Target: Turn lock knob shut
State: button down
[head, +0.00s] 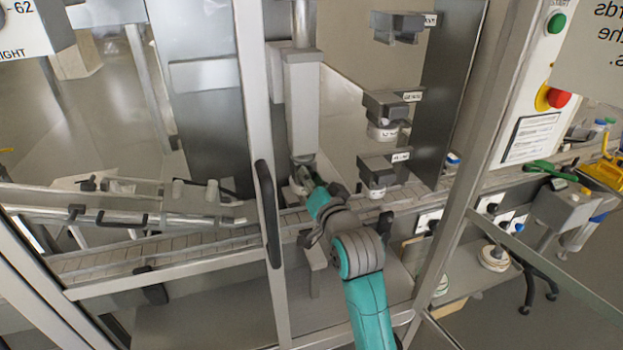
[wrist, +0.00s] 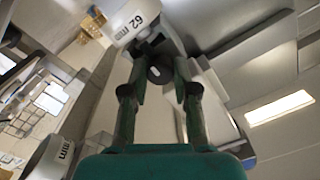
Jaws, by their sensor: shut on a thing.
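The lock knob (wrist: 159,70) shows in the wrist view as a small dark round piece with a pale spot. My gripper (wrist: 160,80) has its two green fingers on either side of it, shut on it. In the head view my gripper (head: 313,184) reaches through the frame opening to the foot of a grey vertical column (head: 303,105). There the fingers largely hide the knob, and its turn angle cannot be told.
A white block marked 62 mm (wrist: 132,18) is close to the fingertips. A frame post with a black handle (head: 267,210) stands left of my arm. Labelled nozzle brackets (head: 385,165) hang to the right. A conveyor (head: 160,248) runs below.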

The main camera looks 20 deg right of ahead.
jog(key=c, duration=0.9)
grip_release()
jog(key=s, duration=1.2)
jog(key=shift+d, duration=0.2)
jog(key=shift+f, duration=0.15)
